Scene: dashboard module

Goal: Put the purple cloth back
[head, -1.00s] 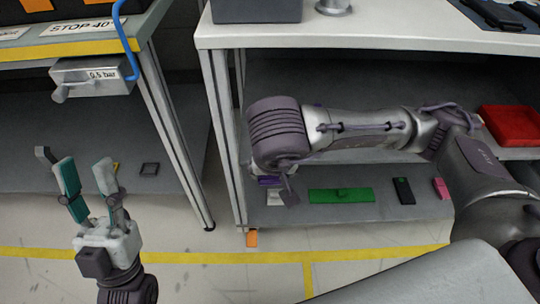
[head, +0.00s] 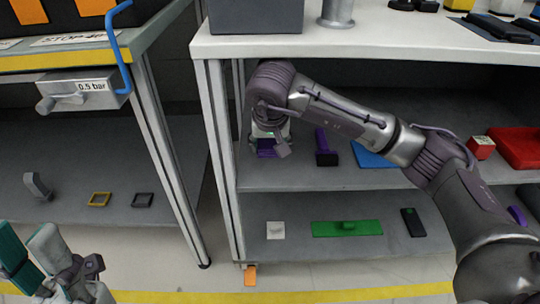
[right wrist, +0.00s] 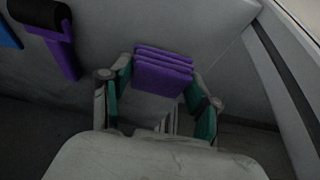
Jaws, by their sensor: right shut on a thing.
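The purple cloth (head: 266,149) is a folded stack that shows small under my right gripper in the head view. In the right wrist view the cloth (right wrist: 162,72) sits between the teal finger pads of my right gripper (right wrist: 160,88), which is shut on it. My right gripper (head: 268,138) is at the left end of the middle shelf (head: 300,177) of the right rack. The wrist hides part of it, and I cannot tell whether the cloth touches the shelf. My left gripper (head: 32,245) is open and empty at the lower left.
A purple-handled tool (head: 325,147) and a blue item (head: 373,156) lie right of the cloth. A red box (head: 516,147) is farther right. The lower shelf holds a white square (head: 275,230), a green board (head: 347,228) and a black item (head: 412,222). A rack post (head: 218,130) stands close left.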

